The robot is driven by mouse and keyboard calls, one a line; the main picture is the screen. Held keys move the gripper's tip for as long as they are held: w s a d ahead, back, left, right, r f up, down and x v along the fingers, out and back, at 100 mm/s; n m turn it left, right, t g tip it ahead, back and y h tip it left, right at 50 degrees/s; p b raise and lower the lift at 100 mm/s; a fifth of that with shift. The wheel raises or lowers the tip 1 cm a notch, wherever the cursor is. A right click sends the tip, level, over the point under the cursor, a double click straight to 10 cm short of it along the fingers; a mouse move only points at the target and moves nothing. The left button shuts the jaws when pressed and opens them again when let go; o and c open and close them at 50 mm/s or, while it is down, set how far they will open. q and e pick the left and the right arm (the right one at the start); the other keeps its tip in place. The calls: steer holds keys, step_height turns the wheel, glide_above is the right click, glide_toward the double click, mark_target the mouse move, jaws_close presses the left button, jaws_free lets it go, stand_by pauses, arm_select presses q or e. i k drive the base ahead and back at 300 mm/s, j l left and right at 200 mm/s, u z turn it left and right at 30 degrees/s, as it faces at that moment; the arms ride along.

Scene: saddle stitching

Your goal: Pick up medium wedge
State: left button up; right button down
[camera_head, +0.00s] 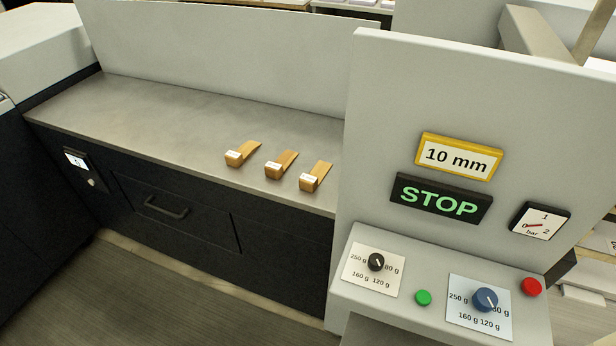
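Three similar wooden wedges with white labels lie in a row on the grey counter: a left wedge (243,153), a middle wedge (281,164) and a right wedge (316,176). Their labels are too small to read, so I cannot tell which one is the medium wedge. They lie apart from each other, thick labelled ends toward the counter's front edge. Neither of my grippers shows in the head view.
The grey counter (170,115) is clear left of the wedges. A machine panel on the right carries a 10 mm sign (459,157), a STOP display (440,198), a gauge (539,222), knobs and buttons. A drawer handle (165,208) juts from the dark front.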

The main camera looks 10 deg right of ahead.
mark_target(275, 171)
steer(key=z, duration=0.25)
steer(key=i+j+z, duration=0.1)
steer(key=j+z, duration=0.15)
steer(key=i+j+z, duration=0.1)
steer(key=j+z, duration=0.15)
steer(key=j, duration=0.25)
steer(key=j+z, duration=0.25)
steer(key=j, duration=0.15)
steer(key=i, duration=0.05)
